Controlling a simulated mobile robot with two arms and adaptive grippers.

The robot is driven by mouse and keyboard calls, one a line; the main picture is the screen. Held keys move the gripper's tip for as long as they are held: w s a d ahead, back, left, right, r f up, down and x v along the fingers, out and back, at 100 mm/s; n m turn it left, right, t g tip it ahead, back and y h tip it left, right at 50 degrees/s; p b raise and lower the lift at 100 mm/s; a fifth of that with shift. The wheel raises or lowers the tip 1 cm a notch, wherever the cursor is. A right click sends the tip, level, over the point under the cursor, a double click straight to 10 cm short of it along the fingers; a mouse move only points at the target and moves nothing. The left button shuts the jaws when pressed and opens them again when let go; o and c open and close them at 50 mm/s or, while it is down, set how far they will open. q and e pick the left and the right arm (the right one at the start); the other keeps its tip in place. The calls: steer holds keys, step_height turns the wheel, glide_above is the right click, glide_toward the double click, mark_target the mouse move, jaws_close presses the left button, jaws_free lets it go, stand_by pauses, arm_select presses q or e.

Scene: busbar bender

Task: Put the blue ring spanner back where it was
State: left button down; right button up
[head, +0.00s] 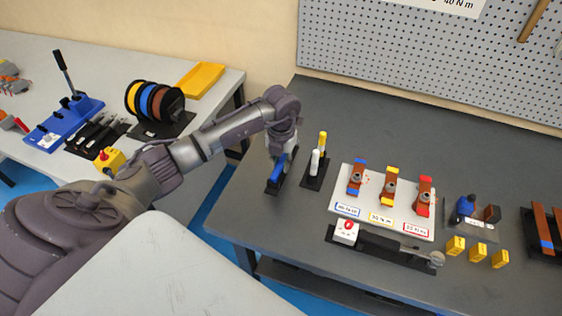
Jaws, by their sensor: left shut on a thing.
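My left gripper (279,152) comes in from the left and points down at the left part of the dark bench. It is shut on the blue ring spanner (277,169), whose blue part shows below the fingers. The gripper and wrist hide the spanner's upper part. My right gripper is not in view.
Farther right are a white board (390,216) with several copper bars, a torque wrench (385,242) and yellow blocks (478,254). A pegboard (420,60) rises behind.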

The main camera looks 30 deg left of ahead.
mark_target(281, 161)
arm_select(q)
steer(key=shift+f, duration=0.2)
steer(key=c, duration=1)
jaws_free()
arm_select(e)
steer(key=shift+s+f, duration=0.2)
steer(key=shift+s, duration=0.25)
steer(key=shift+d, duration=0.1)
arm_select(q)
steer(key=shift+r, duration=0.1)
steer(key=shift+r, duration=0.3)
steer(key=shift+r+b, duration=1.3)
steer(key=shift+r, duration=4.65)
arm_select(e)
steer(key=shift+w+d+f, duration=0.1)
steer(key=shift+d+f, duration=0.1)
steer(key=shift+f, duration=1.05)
arm_select(q)
steer(key=shift+s+f, duration=0.1)
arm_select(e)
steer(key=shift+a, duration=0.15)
